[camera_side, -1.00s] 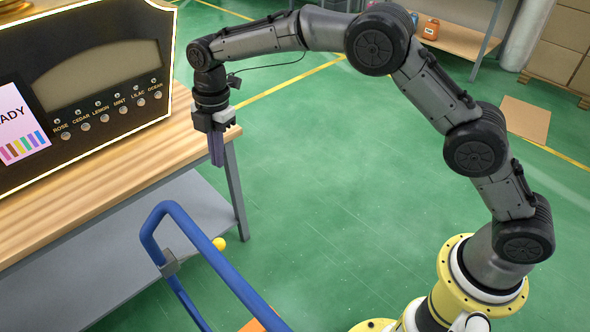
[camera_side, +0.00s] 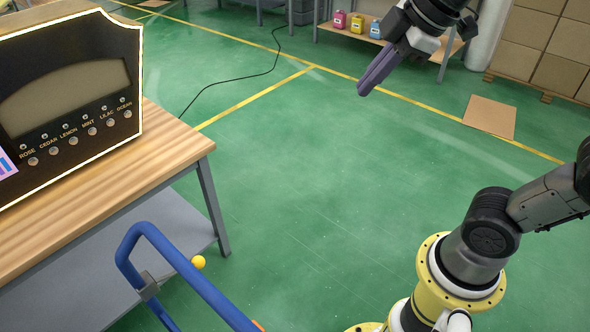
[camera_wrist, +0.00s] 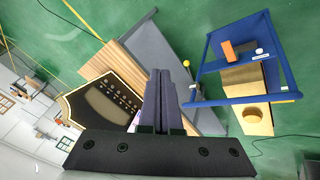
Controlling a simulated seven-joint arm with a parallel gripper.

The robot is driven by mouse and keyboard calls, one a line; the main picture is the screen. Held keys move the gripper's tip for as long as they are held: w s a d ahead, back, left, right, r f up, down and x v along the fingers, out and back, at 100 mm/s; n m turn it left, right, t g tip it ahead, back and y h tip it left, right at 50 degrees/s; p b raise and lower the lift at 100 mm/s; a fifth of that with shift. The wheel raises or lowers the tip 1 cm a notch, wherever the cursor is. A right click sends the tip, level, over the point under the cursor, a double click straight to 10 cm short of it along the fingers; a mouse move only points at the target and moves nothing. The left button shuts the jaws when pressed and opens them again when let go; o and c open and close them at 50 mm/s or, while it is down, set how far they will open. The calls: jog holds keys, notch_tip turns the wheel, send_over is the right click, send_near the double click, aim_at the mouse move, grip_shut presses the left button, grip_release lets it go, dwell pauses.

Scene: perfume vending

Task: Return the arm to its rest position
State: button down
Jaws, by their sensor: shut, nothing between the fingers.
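My gripper (camera_side: 364,89) is at the upper right of the side view, raised over open green floor and well away from the table. Its fingers are together and point down and to the left, with nothing between them. In the wrist view my gripper (camera_wrist: 160,75) shows with both fingers side by side. My arm bends up out of the top and right of the side view, so its middle links are partly hidden. It rises from my yellow base at the lower right.
The perfume machine (camera_side: 70,90) stands on a wooden table (camera_side: 165,140) at left. A blue-railed cart (camera_side: 185,270) is at the lower front. A yellow ball (camera_side: 198,262) is near the table leg. A back shelf (camera_side: 350,34) holds several coloured containers. Cardboard boxes (camera_side: 540,45) stand at upper right.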

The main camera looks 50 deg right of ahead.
jog(key=s+d+f+m, duration=0.2)
jog(key=s+f+m, duration=0.7)
jog(key=m, duration=0.1)
jog(key=shift+s+f+h, duration=0.15)
jog(key=shift+f+h, duration=0.2)
jog(key=shift+h, duration=0.05)
